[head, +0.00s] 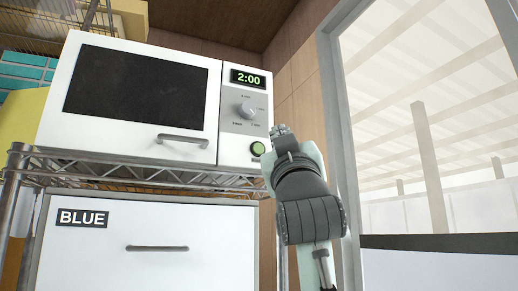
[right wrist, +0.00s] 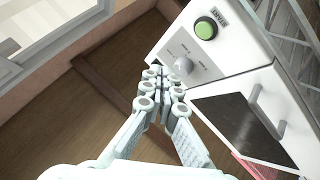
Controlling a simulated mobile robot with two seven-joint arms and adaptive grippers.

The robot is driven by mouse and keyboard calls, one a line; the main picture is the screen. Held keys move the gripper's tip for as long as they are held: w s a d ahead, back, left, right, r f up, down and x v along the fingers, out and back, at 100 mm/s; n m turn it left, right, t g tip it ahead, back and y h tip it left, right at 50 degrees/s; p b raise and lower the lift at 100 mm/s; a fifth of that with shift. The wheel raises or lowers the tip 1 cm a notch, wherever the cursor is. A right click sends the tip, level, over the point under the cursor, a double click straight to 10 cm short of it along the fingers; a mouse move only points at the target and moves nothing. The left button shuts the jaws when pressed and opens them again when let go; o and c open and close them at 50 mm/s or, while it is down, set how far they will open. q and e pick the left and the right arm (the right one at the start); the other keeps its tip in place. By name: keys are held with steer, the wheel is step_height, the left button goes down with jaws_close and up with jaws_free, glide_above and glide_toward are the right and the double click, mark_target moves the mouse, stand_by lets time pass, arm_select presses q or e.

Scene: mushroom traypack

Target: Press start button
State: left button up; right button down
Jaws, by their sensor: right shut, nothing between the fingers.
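The white microwave (head: 190,60) stands on a wire shelf, its door closed and its display (head: 249,79) reading 2:00. The green round start button (head: 258,149) is at the lower right of its control panel, below a grey dial (head: 247,110). My right gripper (head: 281,131) is shut and empty, just right of the button in the head view and apparently apart from it. In the right wrist view the start button (right wrist: 205,28), marked START, lies beyond the fingertips (right wrist: 163,72) of the gripper, with clear space between. My left gripper is not in view.
A wire shelf (head: 150,172) holds the microwave. Below it is a white drawer front (head: 150,262) labelled BLUE. A window frame (head: 337,110) stands close to the right of my right arm. Teal and yellow items (head: 22,110) are at the left.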

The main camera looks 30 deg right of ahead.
mark_target(258, 149)
steer(key=shift+w+d, duration=0.15)
steer(key=shift+w, duration=1.65)
steer(key=shift+w+d, duration=0.1)
steer(key=shift+w, duration=1.65)
steer(key=shift+w, duration=0.1)
steer(key=shift+w, duration=0.35)
steer(key=shift+w, duration=0.1)
